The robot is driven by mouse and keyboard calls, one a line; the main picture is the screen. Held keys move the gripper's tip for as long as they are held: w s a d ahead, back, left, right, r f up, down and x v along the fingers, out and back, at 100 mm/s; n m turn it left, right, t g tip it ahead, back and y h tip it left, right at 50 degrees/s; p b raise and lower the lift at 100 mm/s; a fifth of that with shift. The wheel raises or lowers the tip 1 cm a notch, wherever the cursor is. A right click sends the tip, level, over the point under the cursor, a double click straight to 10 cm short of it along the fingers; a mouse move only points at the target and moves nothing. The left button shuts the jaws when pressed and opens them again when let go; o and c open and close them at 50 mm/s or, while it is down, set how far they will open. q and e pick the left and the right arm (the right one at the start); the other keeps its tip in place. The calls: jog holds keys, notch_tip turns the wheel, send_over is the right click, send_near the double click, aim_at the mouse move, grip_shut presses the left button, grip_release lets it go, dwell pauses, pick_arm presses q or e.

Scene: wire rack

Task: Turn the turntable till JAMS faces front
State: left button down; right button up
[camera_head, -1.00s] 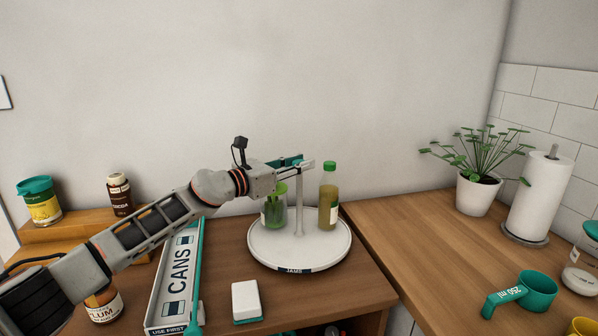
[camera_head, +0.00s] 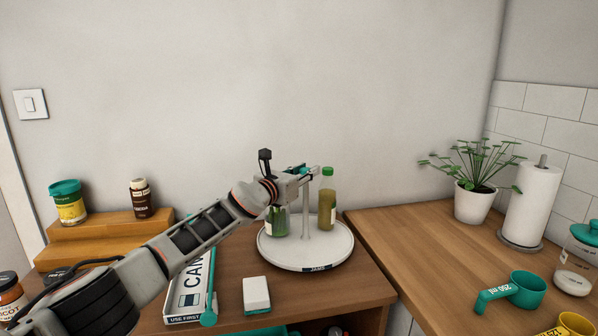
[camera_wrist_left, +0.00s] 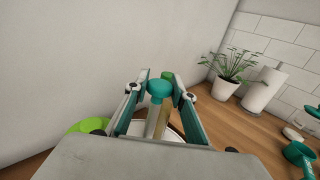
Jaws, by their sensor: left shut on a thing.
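The white round turntable (camera_head: 275,258) stands on the wooden top and has a thin central post (camera_head: 306,219). Its JAMS label (camera_head: 318,268) shows on the near rim, slightly right of the middle. A green-lidded bottle (camera_head: 327,208) stands on it right of the post, and a jar with green contents (camera_head: 277,224) stands left of it. My left gripper (camera_head: 311,171) is shut at the top of the post. In the left wrist view a teal round knob (camera_wrist_left: 160,88) sits between the fingers. My right gripper is out of view.
The CANS tray (camera_head: 193,285) and a white block (camera_head: 256,292) lie in front, near my left arm. A wooden step (camera_head: 90,245) holds two jars. The right counter has a potted plant (camera_head: 474,201), a paper towel roll (camera_head: 530,203) and a teal measuring cup (camera_head: 527,289).

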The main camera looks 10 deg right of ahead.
pick_arm(q)
jog(key=shift+r, duration=0.1)
dwell(0.4)
jog(key=c, duration=1.7)
grip_release()
jog(key=shift+r, duration=4.95)
